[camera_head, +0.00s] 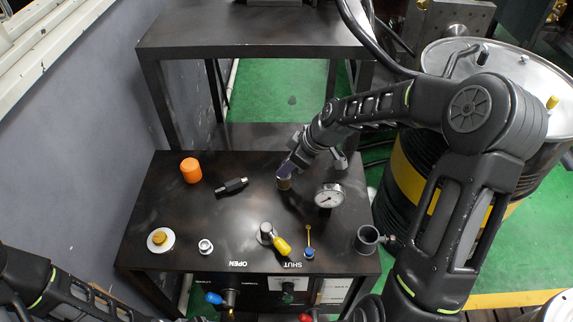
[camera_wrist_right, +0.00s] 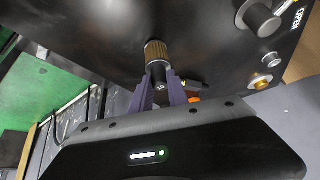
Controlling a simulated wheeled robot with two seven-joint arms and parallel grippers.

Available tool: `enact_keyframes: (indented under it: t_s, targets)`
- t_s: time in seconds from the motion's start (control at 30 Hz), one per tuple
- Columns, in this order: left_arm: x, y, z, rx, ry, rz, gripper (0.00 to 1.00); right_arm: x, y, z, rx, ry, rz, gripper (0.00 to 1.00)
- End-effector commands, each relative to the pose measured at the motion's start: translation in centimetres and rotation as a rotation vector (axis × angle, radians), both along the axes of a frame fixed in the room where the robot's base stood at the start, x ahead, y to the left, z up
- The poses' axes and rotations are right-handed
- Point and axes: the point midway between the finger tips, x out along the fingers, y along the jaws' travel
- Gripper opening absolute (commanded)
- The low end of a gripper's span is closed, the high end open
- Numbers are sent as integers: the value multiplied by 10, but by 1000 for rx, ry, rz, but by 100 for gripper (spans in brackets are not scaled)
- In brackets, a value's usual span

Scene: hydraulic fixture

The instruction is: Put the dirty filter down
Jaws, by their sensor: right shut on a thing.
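The dirty filter (camera_head: 284,184) is a small brownish ribbed cylinder with a dark end. It is over the right back part of the dark fixture top (camera_head: 215,225), left of the pressure gauge. My right gripper (camera_head: 288,168) is shut on it. In the right wrist view the filter (camera_wrist_right: 156,52) points away from the purple fingers (camera_wrist_right: 157,98), which hold its dark end. I cannot tell whether its far end touches the surface. My left arm enters at the lower left of the head view, but its gripper is not clearly seen.
An orange cylinder (camera_head: 191,170) and a black rod-like part (camera_head: 232,187) stand and lie to the left. The gauge (camera_head: 329,196) is close on the right. A yellow-handled valve (camera_head: 281,246) is in front. A drum (camera_head: 405,180) stands right of the fixture.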

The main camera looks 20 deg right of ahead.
Motion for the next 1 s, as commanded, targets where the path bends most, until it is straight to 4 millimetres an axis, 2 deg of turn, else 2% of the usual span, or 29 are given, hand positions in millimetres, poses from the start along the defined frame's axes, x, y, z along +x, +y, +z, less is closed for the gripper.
enact_keyframes:
  t_s: [0.27, 0.3, 0.53, 0.8, 0.9, 1.0]
  targets:
    - [0, 0, -5, 0, 0, 0, 70, 0, 0, -4, -1, -1, -1, 0]
    - [0, 0, -4, 0, 0, 0, 70, 0, 0, -2, -1, -1, -1, 22]
    - [0, 0, -3, 0, 0, 0, 70, 0, 0, -2, -1, -1, -1, 41]
    - [0, 0, -2, 0, 0, 0, 70, 0, 0, -1, -1, -1, -1, 42]
    - [0, 0, 2, 0, 0, 0, 70, 0, 0, 3, -1, -1, -1, 42]
    - [0, 0, -2, 0, 0, 0, 70, -3, -4, 9, -2, -3, -3, 42]
